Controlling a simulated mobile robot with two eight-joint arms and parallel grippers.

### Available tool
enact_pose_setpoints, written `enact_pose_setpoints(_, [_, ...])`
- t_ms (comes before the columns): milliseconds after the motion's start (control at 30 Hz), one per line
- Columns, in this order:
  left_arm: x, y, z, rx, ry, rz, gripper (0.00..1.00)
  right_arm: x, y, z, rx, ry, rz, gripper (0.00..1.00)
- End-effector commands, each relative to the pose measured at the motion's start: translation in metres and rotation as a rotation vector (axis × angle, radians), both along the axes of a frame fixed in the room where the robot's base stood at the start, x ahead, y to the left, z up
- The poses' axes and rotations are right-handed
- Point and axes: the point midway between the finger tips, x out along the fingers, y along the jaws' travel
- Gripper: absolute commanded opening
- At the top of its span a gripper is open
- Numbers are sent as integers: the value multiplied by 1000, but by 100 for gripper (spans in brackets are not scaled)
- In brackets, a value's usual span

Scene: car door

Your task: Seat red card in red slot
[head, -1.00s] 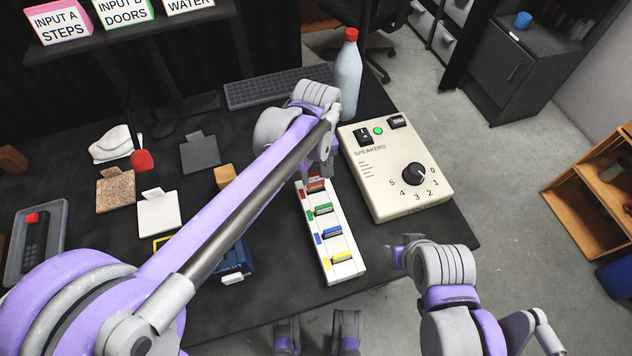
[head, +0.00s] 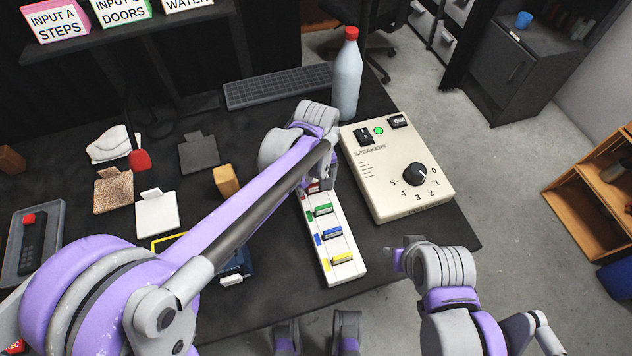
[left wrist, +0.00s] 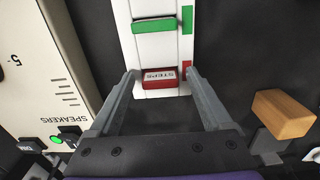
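The white card holder (head: 329,236) lies on the dark table with red, green, blue and yellow marks. The red card (left wrist: 159,78), labelled STEPS, stands at the holder's red-marked end in the left wrist view; how deep it sits I cannot tell. In the head view only a bit of red (head: 312,187) shows beneath my gripper. My left gripper (left wrist: 160,74) is open, its fingers on either side of the card with gaps. It also shows in the head view (head: 320,180) over the holder's far end. My right gripper (head: 395,256) hangs beyond the table's right front edge; its fingers are unclear.
A beige speaker box (head: 400,185) stands close to the holder's right. A bottle (head: 347,80) and keyboard (head: 278,88) are behind. Green (head: 323,210), blue (head: 332,233) and yellow (head: 342,258) cards stand in the holder. An orange block (head: 226,180) is to the left.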

Motion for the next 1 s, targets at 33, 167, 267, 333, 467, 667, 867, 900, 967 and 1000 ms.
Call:
enact_pose_setpoints(33, [0,0,0,0,0,0,84,0,0,0,0,0,0,41])
enact_pose_setpoints(167, [0,0,0,0,0,0,84,0,0,0,0,0,0,41])
enact_pose_setpoints(267, [0,0,1,0,0,0,84,0,0,1,0,0,0,41])
enact_pose_setpoints(333, [0,0,5,0,0,0,84,0,0,4,0,-1,0,41])
enact_pose_setpoints(467, [0,0,22,0,0,0,84,0,0,6,0,-2,0,41])
enact_pose_setpoints(667, [0,0,67,0,0,-1,84,1,0,12,0,-4,0,41])
enact_pose_setpoints(867, [0,0,104,0,0,0,84,1,0,17,0,-5,0,41])
enact_pose_setpoints(900, [0,0,109,0,0,0,84,1,0,18,0,-6,0,41])
enact_pose_setpoints(967, [0,0,115,0,0,0,84,2,0,19,0,-6,0,41])
enact_pose_setpoints(1000, [0,0,118,0,0,0,84,2,0,19,0,-6,0,41])
